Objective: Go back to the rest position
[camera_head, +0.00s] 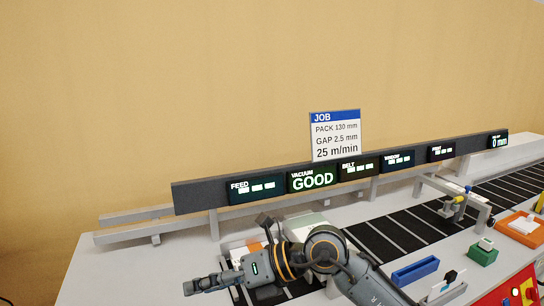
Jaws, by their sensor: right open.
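My right arm comes in from the bottom of the view and bends to the left. My right gripper (190,287) is at its end, low in the left half, pointing left. Its jaws are open and nothing shows between them. It is over the near left part of the pale machine table (120,270), but its height above the table is hard to tell. My arm hides part of the table and the belt behind it. My left gripper is not in view.
A dark display bar (275,181) and a job sign (336,136) stand behind my arm. To the right are a dark belt (415,228), a blue block (415,271), a green box (483,254), an orange tray (506,221) and a red panel with buttons (512,289).

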